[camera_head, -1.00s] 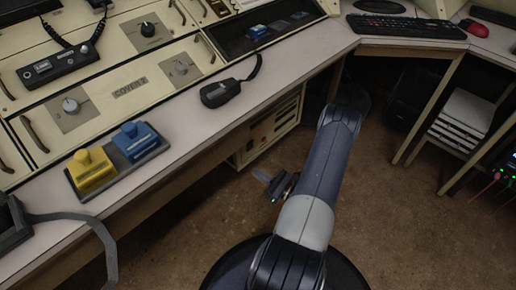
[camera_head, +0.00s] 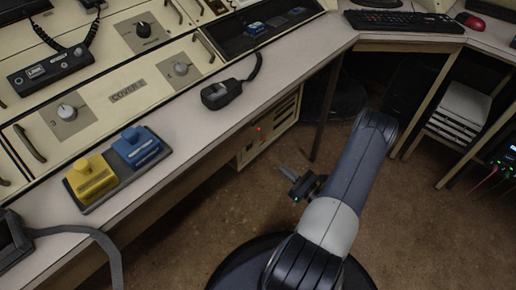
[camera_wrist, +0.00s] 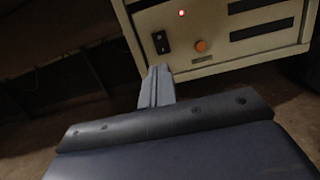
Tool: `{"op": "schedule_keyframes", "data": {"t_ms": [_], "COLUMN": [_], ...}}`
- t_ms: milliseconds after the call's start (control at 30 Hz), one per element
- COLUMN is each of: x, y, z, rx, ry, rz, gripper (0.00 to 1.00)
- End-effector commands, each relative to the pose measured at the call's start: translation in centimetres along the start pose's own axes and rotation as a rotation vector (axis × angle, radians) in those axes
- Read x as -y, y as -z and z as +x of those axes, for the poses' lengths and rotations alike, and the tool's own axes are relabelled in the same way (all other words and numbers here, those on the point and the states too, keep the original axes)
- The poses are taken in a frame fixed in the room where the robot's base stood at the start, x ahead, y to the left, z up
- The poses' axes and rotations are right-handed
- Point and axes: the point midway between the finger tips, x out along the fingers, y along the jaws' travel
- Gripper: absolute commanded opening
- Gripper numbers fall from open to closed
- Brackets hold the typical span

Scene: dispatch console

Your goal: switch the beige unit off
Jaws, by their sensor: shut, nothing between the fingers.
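The beige unit (camera_head: 268,133) stands under the desk, near the floor. Its front also shows in the wrist view (camera_wrist: 215,72), with a black rocker switch (camera_wrist: 161,42), an orange round button (camera_wrist: 201,46) and a lit red lamp (camera_wrist: 181,13). In the head view a small red-orange glow shows on its front. My gripper (camera_wrist: 156,84) is shut and empty, its fingers pointing at the front below the switch; I cannot tell the exact gap. In the head view my gripper (camera_head: 287,172) is low over the floor, right of the unit and apart from it.
The desk edge (camera_head: 215,125) overhangs the unit. A desk leg (camera_head: 326,105) stands just right of it. Blue (camera_head: 140,147) and yellow (camera_head: 91,177) blocks and a handset (camera_head: 221,94) lie on the desk. The brown carpet (camera_head: 420,220) is clear in front.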

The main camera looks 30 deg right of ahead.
Motion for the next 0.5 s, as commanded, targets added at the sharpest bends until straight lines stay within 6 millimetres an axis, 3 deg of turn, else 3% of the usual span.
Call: {"op": "schedule_keyframes", "data": {"t_ms": [167,500], "x": [-0.1,-0.1], "y": [0.1,0.2], "z": [1.5,7.4], "rx": [0.000,0.000], "ry": [-0.005,-0.006], "rz": [-0.001,-0.002], "gripper": [0.00,0.00]}}
